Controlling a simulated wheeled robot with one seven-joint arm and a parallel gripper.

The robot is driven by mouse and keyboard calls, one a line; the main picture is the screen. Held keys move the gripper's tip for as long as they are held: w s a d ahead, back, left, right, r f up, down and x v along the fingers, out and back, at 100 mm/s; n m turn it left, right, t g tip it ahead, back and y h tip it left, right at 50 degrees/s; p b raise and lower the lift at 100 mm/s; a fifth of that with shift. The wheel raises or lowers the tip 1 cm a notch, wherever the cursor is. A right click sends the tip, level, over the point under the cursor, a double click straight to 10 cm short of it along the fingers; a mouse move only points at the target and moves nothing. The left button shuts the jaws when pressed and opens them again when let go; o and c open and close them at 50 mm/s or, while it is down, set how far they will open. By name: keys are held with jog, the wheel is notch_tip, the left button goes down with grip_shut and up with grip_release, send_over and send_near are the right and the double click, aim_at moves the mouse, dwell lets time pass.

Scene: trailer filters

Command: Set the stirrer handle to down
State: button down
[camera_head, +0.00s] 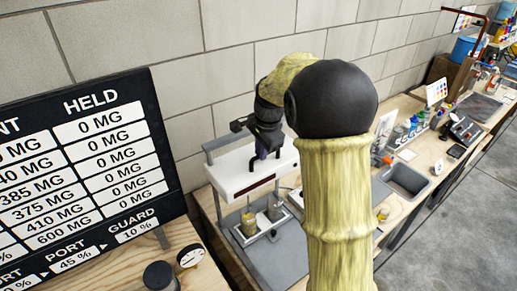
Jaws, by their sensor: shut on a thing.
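The stirrer (232,182) is a white box-like head on a grey frame, standing on the bench left of centre. Glass jars hang or stand below its head, one with yellowish liquid (249,226) and one greyer (275,211). My black gripper (263,152) reaches down to the front of the white head. It is shut on the dark stirrer handle (252,166), of which only small bent parts show beside the fingers. The fingers hide most of the handle, so its exact angle cannot be told.
A black board (80,160) with dose figures stands at the left. A gauge (191,256) and a black knob (160,276) are at the lower left. My arm crosses the middle. A sink (405,180) and bottles line the bench to the right, with open floor beyond.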

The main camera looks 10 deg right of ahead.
aim_at(262, 176)
jog(key=f+b, duration=0.4)
jog(key=f, duration=0.6)
jog(key=shift+s+f+b, duration=0.2)
jog(key=shift+b, duration=0.15)
jog(key=shift+s+d, duration=0.1)
jog(key=shift+s, duration=0.05)
jog(key=shift+f, duration=0.1)
jog(key=c, duration=1.7)
grip_release()
jog(key=shift+o, duration=1.2)
jog(key=shift+r, duration=0.2)
